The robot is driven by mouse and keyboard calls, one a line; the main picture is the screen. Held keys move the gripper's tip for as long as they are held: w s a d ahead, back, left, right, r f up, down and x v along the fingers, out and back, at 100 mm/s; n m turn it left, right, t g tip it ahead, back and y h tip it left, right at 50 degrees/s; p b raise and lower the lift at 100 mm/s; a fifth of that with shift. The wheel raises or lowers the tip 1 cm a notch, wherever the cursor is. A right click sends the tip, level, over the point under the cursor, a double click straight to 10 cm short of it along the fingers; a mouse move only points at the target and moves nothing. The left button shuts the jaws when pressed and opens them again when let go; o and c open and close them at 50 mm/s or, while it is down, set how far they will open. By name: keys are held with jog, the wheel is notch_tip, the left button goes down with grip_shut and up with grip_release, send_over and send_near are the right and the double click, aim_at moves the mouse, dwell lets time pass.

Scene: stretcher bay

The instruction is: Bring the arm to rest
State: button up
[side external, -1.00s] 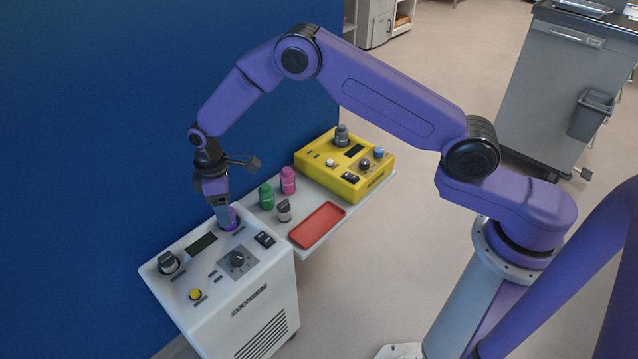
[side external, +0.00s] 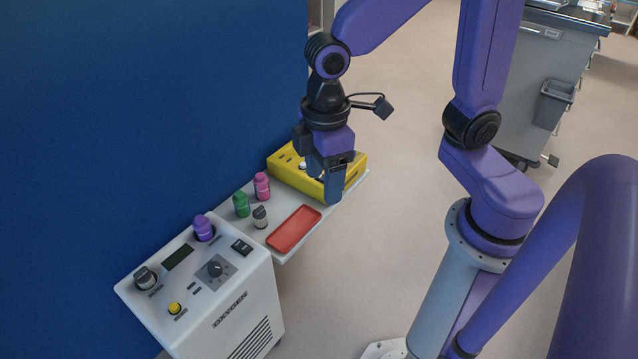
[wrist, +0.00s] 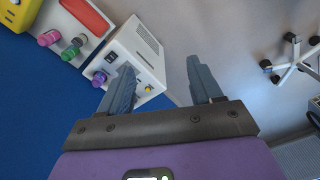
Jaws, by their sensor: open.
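My gripper (side external: 325,185) hangs in the air in front of the yellow device, fingers pointing down, with nothing seen between them. In the wrist view my gripper (wrist: 160,80) has its two grey fingers apart and empty. The white oxygen unit (side external: 225,310) stands at the lower left, away from the gripper. A purple knob or bottle (side external: 203,228) sits upright on its top; it also shows in the wrist view (wrist: 100,78).
A shelf holds a red tray (side external: 294,229), green (side external: 241,204) and pink (side external: 262,186) bottles, a grey-topped one (side external: 260,217) and the yellow device (side external: 290,170), partly hidden by my gripper. A blue wall (side external: 130,120) stands behind. A grey cart (side external: 545,85) is far right. Floor is open between.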

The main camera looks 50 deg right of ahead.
jog(key=s+d, duration=0.8)
jog(key=s, duration=0.2)
jog(key=shift+s+d+r, duration=0.2)
jog(key=shift+d+r, duration=0.15)
